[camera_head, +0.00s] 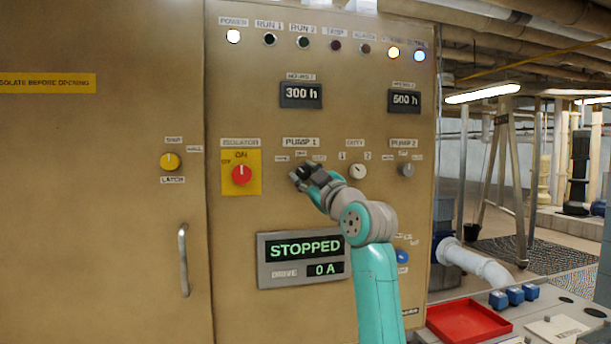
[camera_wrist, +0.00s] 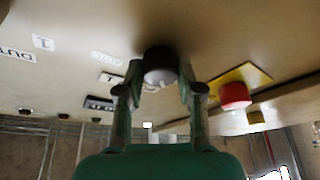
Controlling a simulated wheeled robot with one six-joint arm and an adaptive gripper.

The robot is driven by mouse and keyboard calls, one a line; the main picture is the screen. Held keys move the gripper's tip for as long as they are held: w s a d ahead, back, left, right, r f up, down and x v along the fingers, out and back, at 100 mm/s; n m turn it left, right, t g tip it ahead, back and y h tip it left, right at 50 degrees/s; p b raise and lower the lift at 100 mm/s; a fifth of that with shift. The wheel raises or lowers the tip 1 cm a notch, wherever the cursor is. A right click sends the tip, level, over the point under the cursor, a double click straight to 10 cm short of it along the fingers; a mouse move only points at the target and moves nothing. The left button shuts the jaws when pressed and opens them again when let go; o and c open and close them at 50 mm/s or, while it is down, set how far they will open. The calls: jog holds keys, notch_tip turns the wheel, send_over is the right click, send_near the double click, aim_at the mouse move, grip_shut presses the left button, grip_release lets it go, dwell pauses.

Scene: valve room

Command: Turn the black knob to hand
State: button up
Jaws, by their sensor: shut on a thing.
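The black knob (camera_wrist: 160,64) sits on the tan panel under the PUMP 1 label (camera_head: 300,142). Small position labels stand above it; the picture is too coarse to read HAND, and the knob's pointer does not show. My gripper (camera_head: 304,176) is at the knob in the head view and mostly covers it. In the wrist view the two fingers of my gripper (camera_wrist: 158,85) are on either side of the knob, shut on it.
A red knob (camera_head: 241,175) on a yellow plate is to the left, and a white knob (camera_head: 357,171) and a grey knob (camera_head: 405,170) are to the right. A display (camera_head: 303,259) below reads STOPPED, 0 A. A red tray (camera_head: 467,322) is at lower right.

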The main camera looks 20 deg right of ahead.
dwell(0.4)
jog(key=o, duration=1.2)
jog(key=shift+c, duration=0.2)
jog(key=v, duration=1.2)
